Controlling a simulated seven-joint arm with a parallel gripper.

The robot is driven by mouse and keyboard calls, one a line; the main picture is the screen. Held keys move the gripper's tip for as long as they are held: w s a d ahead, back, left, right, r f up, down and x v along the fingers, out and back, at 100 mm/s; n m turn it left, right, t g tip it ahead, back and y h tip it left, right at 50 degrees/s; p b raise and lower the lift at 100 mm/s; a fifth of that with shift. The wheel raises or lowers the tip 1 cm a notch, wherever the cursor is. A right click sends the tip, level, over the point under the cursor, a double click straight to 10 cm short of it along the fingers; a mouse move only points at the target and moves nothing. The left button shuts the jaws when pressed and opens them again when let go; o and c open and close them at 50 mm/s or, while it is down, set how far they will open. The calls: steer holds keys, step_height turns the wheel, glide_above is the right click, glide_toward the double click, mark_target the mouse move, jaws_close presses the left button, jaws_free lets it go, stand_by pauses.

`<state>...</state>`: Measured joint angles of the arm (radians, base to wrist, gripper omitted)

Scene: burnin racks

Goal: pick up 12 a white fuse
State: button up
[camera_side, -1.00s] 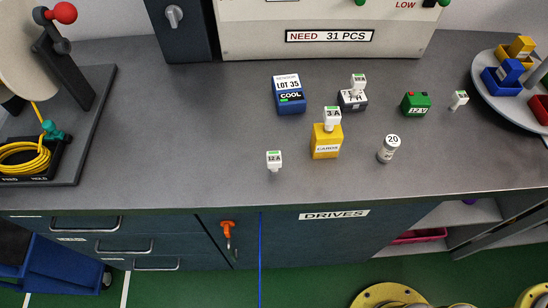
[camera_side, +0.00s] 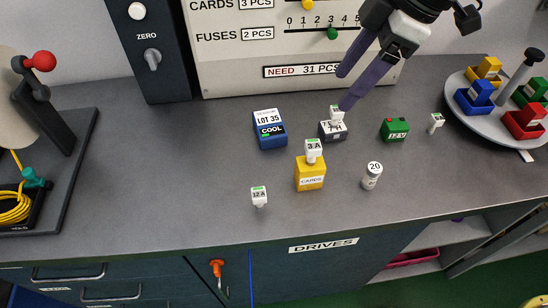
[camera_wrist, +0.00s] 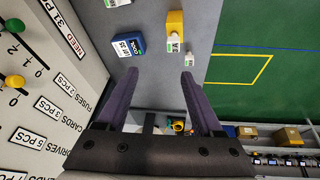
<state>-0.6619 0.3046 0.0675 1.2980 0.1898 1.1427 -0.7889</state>
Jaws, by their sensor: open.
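The white 12 A fuse (camera_side: 259,196) stands on the grey counter near its front edge, left of the yellow block. In the wrist view it is the small white piece (camera_wrist: 189,59) just beyond the right fingertip. My gripper (camera_side: 343,88) is open and empty, above the back of the counter at the right, well away from this fuse. Its two purple fingers (camera_wrist: 160,73) are spread apart in the wrist view. Another white fuse, marked 3 A (camera_side: 313,150), sits on the yellow CARDS block (camera_side: 310,178).
A round tray (camera_side: 498,138) is at right. The counter left of the 12 A fuse is clear.

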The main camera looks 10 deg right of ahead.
steer(key=s+a+f+n+g, duration=0.1)
steer(key=s+a+f, duration=0.1)
steer(key=a+f, duration=0.45)
steer(key=n+h, duration=0.1)
glide_toward(261, 192)
steer(key=shift+g, duration=0.4)
steer(key=x, duration=0.4)
steer(key=d+x, duration=0.1)
steer(key=x, duration=0.1)
steer(key=shift+w+f, duration=0.1)
steer(key=shift+w, duration=0.1)
steer(key=shift+a+x, duration=0.25)
steer(key=shift+x, duration=1.1)
steer(key=shift+a+x, duration=0.25)
steer(key=shift+x, duration=1.1)
steer(key=shift+w, duration=0.1)
jaws_close()
